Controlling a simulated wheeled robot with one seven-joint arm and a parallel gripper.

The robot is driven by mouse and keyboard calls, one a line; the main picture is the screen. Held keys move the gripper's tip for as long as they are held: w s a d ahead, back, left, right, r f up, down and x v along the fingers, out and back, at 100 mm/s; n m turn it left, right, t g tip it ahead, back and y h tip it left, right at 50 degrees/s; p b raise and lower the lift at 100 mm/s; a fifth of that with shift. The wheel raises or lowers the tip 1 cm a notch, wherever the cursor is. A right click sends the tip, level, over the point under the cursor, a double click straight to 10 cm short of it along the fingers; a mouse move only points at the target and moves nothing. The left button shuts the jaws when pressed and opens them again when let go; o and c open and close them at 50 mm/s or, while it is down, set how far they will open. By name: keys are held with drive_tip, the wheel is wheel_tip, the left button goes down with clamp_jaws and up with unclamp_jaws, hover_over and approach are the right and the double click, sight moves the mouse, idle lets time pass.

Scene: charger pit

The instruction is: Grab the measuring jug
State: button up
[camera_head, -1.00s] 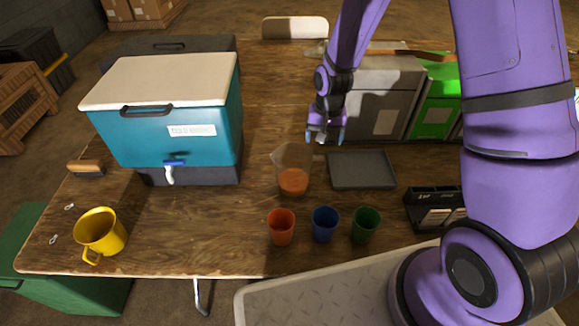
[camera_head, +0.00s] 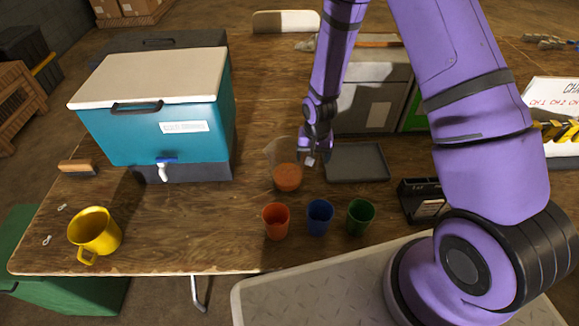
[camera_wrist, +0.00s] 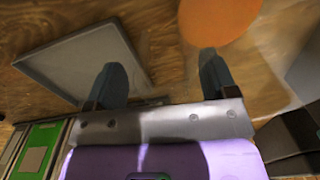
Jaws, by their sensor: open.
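The measuring jug (camera_head: 287,176) is clear, with orange liquid in its lower part, and stands upright on the wooden table behind the small cups. In the wrist view the orange liquid of the jug (camera_wrist: 218,20) shows at the top, just beyond my fingertips; the clear walls are hard to make out. My gripper (camera_head: 309,158) is at the jug's upper right side in the head view, pointing down. In the wrist view my gripper (camera_wrist: 162,75) has its two dark fingers apart with nothing between them. I cannot tell whether a finger touches the jug.
Orange (camera_head: 276,221), blue (camera_head: 319,217) and green (camera_head: 360,218) cups stand in front of the jug. A grey tray (camera_head: 356,163) lies to its right, a teal cooler (camera_head: 165,125) to its left. A yellow mug (camera_head: 94,233) is at front left. Bare table lies between cooler and jug.

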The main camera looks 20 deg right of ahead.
drive_tip(key=shift+f, duration=0.1)
drive_tip(key=shift+c, duration=0.3)
drive_tip(key=c, duration=1.2)
